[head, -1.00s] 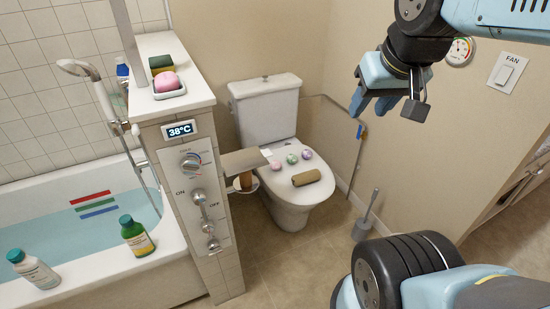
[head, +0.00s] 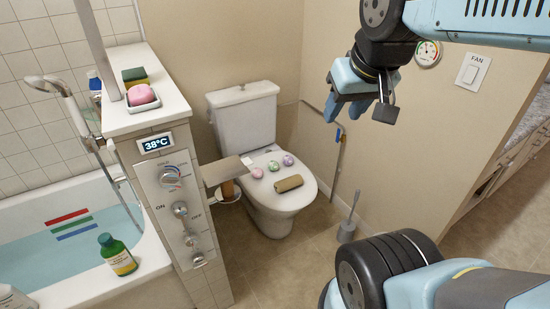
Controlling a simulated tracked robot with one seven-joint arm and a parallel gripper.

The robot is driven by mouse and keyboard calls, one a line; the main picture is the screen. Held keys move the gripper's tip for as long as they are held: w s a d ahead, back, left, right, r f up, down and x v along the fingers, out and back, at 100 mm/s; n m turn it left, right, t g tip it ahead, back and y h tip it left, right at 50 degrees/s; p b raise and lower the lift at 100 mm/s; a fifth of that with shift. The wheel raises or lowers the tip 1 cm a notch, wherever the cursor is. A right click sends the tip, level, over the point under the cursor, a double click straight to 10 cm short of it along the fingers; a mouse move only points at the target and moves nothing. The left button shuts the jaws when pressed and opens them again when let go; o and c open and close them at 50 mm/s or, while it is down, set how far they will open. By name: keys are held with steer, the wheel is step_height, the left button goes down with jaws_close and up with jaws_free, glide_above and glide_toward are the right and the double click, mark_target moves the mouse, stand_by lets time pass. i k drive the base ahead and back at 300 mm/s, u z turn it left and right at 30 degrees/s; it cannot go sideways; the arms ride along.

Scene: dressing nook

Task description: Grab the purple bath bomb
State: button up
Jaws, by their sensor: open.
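The purple bath bomb (head: 288,160) sits on the closed white toilet lid (head: 300,196), at the right end of a short row. A green bath bomb (head: 273,166) is in the middle of the row and a pink one (head: 257,173) is at the left. My gripper (head: 360,113) is open and empty, high in front of the beige wall. In the picture it is up and to the right of the purple bath bomb, well apart from it.
A brown roll (head: 288,184) lies on the lid in front of the bath bombs. A tiled half-wall (head: 175,185) with knobs and a 38°C display stands left of the toilet. A toilet brush (head: 347,228) stands on the floor to the right. Floor in front of the toilet looks clear.

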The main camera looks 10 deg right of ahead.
mark_target(287, 160)
steer(key=z, duration=0.05)
steer(key=k, duration=0.5)
steer(key=z, duration=1.15)
steer(key=i, duration=1.1)
steer(key=u, duration=1.8)
